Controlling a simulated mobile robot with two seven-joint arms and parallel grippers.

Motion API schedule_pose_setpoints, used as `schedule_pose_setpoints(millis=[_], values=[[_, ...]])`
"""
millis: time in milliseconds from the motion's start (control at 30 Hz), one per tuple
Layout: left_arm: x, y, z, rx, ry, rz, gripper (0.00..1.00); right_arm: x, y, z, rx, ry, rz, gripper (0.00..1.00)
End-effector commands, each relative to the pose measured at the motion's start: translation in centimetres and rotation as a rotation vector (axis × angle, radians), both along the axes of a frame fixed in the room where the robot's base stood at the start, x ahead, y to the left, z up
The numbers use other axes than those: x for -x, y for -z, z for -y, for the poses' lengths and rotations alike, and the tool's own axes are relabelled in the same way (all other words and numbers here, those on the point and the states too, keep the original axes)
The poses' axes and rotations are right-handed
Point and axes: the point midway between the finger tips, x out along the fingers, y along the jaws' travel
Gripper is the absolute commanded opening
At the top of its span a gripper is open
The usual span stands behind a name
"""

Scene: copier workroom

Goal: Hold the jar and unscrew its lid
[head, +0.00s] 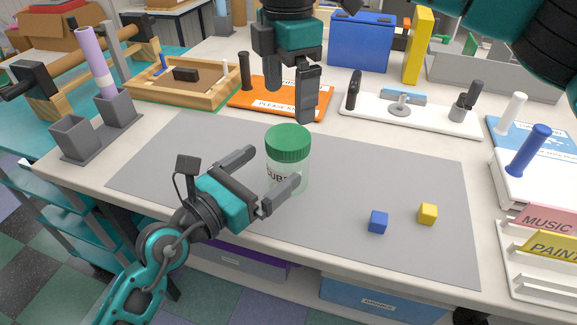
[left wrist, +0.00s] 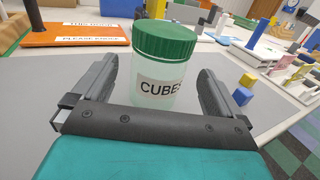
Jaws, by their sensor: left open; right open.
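The jar (head: 287,176) stands upright on the grey mat (head: 150,160). It is clear and has a ribbed green lid (head: 288,142) on top. In the left wrist view the jar (left wrist: 160,95) shows a white label reading "CUBES", with its green lid (left wrist: 165,42) on. My left gripper (head: 268,172) is open, its fingers reaching toward the jar's lower body from the front left. In the left wrist view the jar stands between and beyond the fingers, with gaps at both sides. My right gripper (head: 290,103) is open, pointing down above and behind the lid, holding nothing.
A blue cube (head: 378,222) and a yellow cube (head: 428,214) lie on the mat right of the jar. Behind are a wooden tray (head: 150,98), an orange sign board (head: 262,102) and a white board with tools (head: 425,122). Letter trays (head: 540,260) stand at right.

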Motion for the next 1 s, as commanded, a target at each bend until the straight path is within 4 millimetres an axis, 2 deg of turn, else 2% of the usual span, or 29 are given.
schedule_pose_setpoints(millis=[100,300,733,767,1000], values=[[-1.7,-0.1,1.6,0.003,0.001,0.000,1.00,0.0,0.0,0.0,-0.001,-0.001,0.000,1.00],[-3.7,-0.1,3.3,0.002,0.000,-0.001,1.00,0.0,0.0,0.0,-0.002,-0.001,-0.001,1.00],[-4.4,0.0,3.9,0.001,0.000,-0.001,1.00,0.0,0.0,0.0,-0.002,-0.002,-0.001,1.00],[-4.4,0.0,3.9,0.001,0.000,-0.001,0.99,0.0,0.0,0.0,-0.002,-0.002,-0.001,1.00],[-4.3,0.0,3.9,0.001,0.000,-0.001,0.76,0.0,0.0,0.0,-0.002,-0.002,-0.001,1.00]])
